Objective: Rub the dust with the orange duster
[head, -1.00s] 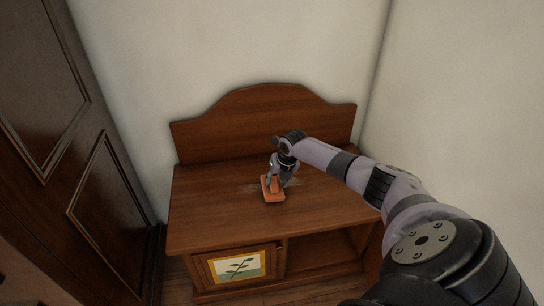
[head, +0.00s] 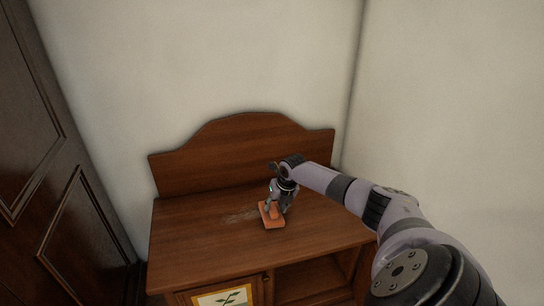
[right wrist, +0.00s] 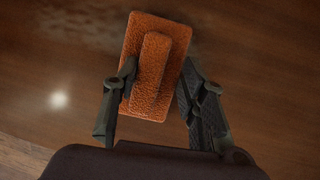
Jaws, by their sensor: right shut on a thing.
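The orange duster (head: 272,215), a flat rectangular block with a raised handle, is on or just over the wooden cabinet top (head: 200,245). My right gripper (head: 275,203) is shut on its handle; in the right wrist view, the two dark fingers (right wrist: 158,78) flank the handle of the duster (right wrist: 150,60). A pale dust streak (head: 240,215) lies on the cabinet top just left of the duster. Whether dust lies under the duster is hidden. My left gripper is not in view.
The cabinet's arched back board (head: 240,155) rises behind the duster. A dark panelled wooden armoire (head: 60,180) stands at the left, and a pale wall (head: 450,120) is at the right. The cabinet top is otherwise bare.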

